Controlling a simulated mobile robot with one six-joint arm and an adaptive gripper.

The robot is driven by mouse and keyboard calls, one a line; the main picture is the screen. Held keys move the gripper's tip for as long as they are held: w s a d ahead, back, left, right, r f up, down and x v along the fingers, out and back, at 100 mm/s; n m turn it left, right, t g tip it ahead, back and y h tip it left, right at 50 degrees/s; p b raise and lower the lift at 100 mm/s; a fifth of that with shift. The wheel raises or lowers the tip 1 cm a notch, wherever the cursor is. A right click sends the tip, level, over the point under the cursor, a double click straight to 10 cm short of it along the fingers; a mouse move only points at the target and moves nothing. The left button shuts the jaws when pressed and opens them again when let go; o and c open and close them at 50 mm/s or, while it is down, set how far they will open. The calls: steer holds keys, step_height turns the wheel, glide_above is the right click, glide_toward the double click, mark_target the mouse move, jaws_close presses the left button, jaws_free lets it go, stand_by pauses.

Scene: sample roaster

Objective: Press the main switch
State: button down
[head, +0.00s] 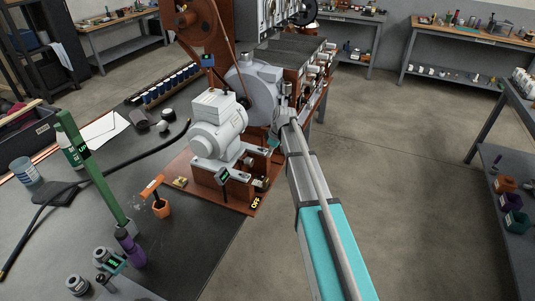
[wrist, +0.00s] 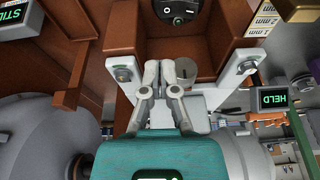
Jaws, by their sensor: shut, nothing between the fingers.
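The main switch is most likely the black round-faced part (wrist: 178,10) with white marks at the top edge of the wrist view, in a brown housing (wrist: 178,47); its upper part is cut off. My gripper (wrist: 170,66) is shut and empty, its two pale fingertips together below the switch in that view, with a visible gap between. In the head view my gripper (head: 275,138) is beside the grey motor, its fingertips small and hard to make out. An OFF label (head: 255,202) shows at the front of the machine's brown base; the switch face is not clear there.
The grey motor (head: 218,128) and the large round housing (head: 254,83) stand close to my gripper. A small HELD display (wrist: 273,100) is at the right of the wrist view. A green post (head: 92,170) rises from the dark bench. The floor (head: 420,180) at right is clear.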

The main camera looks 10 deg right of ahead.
steer(key=shift+w+d+r+p, duration=0.1)
steer(key=shift+d+r+p, duration=0.15)
steer(key=shift+r+p, duration=0.25)
steer(key=shift+w+d+r+p, duration=0.1)
steer(key=shift+d+r+p, duration=0.2)
steer(key=shift+r, duration=0.3)
steer(key=shift+s, duration=0.1)
steer(key=s+r+m+h+p, duration=0.1)
steer(key=s+m+p, duration=0.1)
steer(key=s, duration=0.8)
steer(key=s+r+m+g+h+p, duration=0.1)
steer(key=s+r+m+p, duration=0.1)
steer(key=s+m, duration=0.3)
steer(key=s+r+m+h+p, duration=0.1)
steer(key=s+m, duration=0.3)
steer(key=s, duration=1)
steer(key=shift+s+d+r+g+p, duration=0.35)
steer(key=shift+r+g+p, duration=0.1)
steer(key=shift+r, duration=0.15)
